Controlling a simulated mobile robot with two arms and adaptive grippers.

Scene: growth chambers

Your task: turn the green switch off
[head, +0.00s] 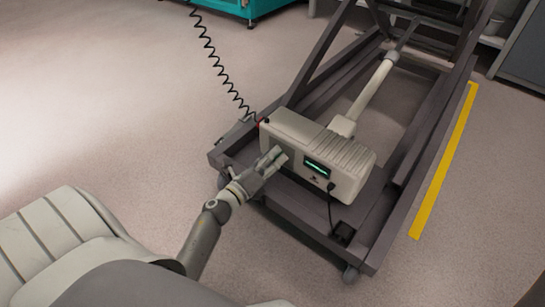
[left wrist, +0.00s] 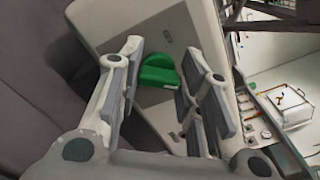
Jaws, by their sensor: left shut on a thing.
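The green switch (left wrist: 160,72) is a rounded green piece on the pale face of a box-shaped unit (left wrist: 110,25). It shows in the left wrist view between the two fingers of my left gripper (left wrist: 158,62), which is shut on it. In the head view the pale unit (head: 345,178) sits on a dark metal frame, and my left gripper (head: 272,158) is against its left front part. The switch is hidden by the gripper there. The unit has a small screen (head: 317,168) with green light to the right of my gripper. My right gripper is not in view.
The dark frame (head: 315,228) has low rails around the unit, and a pale tube (head: 372,90) rises from behind it. A black cable hangs at the unit's front. A coiled cord (head: 219,72) runs at the left. A yellow floor strip (head: 443,165) lies right. The left floor is clear.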

